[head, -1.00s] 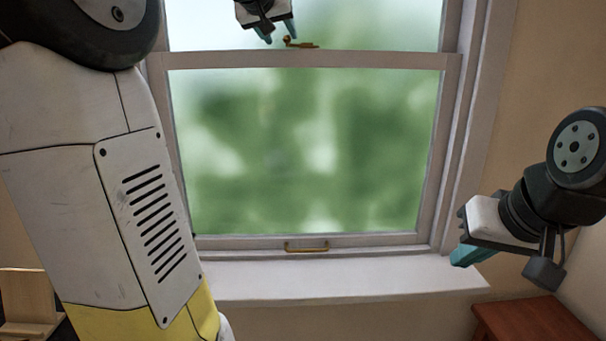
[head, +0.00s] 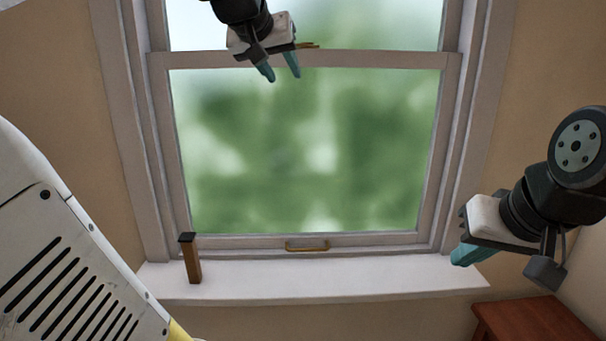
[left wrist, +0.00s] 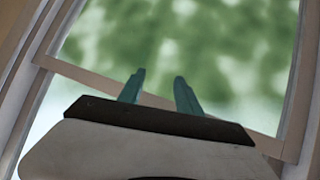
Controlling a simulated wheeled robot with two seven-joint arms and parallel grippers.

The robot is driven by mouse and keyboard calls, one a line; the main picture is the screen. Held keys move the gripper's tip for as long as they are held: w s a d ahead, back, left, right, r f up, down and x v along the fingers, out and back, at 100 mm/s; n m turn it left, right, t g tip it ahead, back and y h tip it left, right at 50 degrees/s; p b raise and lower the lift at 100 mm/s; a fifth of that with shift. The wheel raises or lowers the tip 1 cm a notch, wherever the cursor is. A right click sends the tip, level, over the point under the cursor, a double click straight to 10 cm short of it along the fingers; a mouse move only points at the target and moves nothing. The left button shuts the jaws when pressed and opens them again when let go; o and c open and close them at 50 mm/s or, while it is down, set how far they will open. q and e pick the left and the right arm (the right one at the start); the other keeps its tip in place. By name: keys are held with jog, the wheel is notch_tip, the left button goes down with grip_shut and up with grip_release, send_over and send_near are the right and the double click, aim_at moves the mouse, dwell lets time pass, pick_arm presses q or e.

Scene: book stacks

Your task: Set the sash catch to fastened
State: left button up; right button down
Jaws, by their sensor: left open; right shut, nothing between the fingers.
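The brass sash catch (head: 309,45) sits on the meeting rail (head: 375,59) of the window in the head view. Most of it is hidden behind my left gripper, so its setting cannot be made out. My left gripper (head: 279,77) is open and empty, in front of the rail, with its fingertips just below it in the picture. In the left wrist view its two teal fingers (left wrist: 159,84) stand apart across the rail, and the catch does not show there. My right gripper (head: 461,257) is shut and empty, at the right near the sill.
A brass sash lift (head: 307,246) is on the bottom rail. A brown block with a dark top (head: 192,260) stands on the left of the white sill (head: 330,281). A reddish wooden table (head: 531,322) is at the lower right. The middle of the sill is clear.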

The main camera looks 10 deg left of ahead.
pick_arm(q)
jog(key=s+d+f+g, duration=0.1)
jog(key=s+d+f, duration=0.1)
jog(key=s+f, duration=0.4)
jog(key=s+d+f+m+g+h, duration=0.1)
jog(key=s+d+f+g, duration=0.1)
jog(key=s+f, duration=0.4)
notch_tip(320, 180, down, 6)
jog(key=shift+s+d+r+g, duration=0.15)
jog(key=shift+s+d+g, duration=0.15)
jog(key=shift+d, duration=0.1)
jog(key=shift+c, duration=0.4)
